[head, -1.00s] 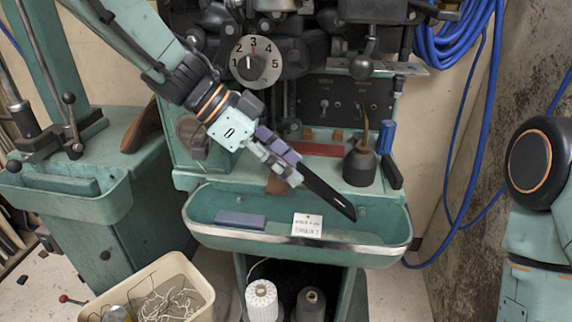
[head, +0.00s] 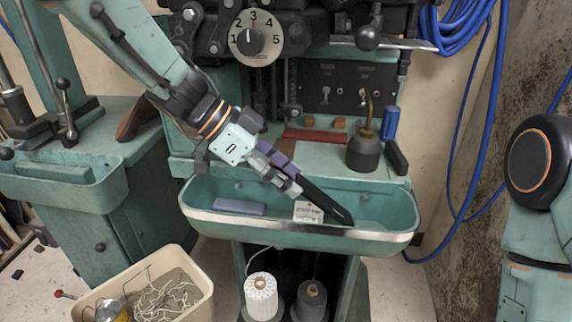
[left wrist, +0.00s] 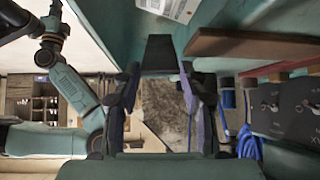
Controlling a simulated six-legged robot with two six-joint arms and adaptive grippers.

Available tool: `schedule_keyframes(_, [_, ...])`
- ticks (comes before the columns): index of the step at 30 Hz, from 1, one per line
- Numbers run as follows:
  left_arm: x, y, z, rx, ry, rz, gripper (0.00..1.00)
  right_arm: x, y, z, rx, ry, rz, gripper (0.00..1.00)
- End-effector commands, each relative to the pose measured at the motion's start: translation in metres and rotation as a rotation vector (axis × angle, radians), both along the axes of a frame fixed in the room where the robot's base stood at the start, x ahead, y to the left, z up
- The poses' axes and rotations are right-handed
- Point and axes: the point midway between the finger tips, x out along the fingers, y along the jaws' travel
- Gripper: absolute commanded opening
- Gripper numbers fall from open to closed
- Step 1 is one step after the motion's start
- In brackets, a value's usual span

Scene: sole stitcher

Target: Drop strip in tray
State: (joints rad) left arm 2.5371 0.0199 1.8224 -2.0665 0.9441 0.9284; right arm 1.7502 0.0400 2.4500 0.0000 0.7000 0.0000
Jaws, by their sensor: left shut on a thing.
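My left gripper (head: 290,184) comes in from the upper left and is shut on a black strip (head: 322,204). The strip slants down to the right over the green tray (head: 275,228) on the front of the machine, and its far end appears close to the tray's front rim. I cannot tell whether the strip touches the tray. In the left wrist view the strip (left wrist: 160,56) sticks out between the fingers of my left gripper (left wrist: 162,88). My right gripper is not in view.
A grey-blue block (head: 240,207) and a white printed card (head: 308,211) lie in the tray. An oil can (head: 365,150) and a red bar (head: 315,135) are on the ledge behind. Thread spools (head: 262,296) stand below; a cream bin (head: 190,305) is at lower left.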

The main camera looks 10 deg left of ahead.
Motion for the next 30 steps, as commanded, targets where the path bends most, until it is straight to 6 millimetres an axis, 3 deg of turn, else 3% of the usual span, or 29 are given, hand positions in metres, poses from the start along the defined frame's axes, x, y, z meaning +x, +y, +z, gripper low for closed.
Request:
schedule_keyframes(7, [0.0, 0.0, -0.001, -0.001, 0.0, 0.0, 0.12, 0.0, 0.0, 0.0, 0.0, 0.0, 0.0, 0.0])
schedule_keyframes(8, [0.0, 0.0, -0.001, -0.001, 0.0, 0.0, 0.45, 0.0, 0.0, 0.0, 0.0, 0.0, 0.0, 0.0])
schedule_keyframes(16, [0.0, 0.0, 0.0, -0.001, 0.0, 0.0, 0.68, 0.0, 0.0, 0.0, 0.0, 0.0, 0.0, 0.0])
schedule_keyframes(26, [0.0, 0.001, 0.0, -0.001, 0.0, 0.0, 0.69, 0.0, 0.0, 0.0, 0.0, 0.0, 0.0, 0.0])
schedule_keyframes(30, [0.0, 0.009, 0.01, -0.004, -0.003, 0.002, 0.69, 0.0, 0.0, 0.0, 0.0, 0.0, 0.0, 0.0])
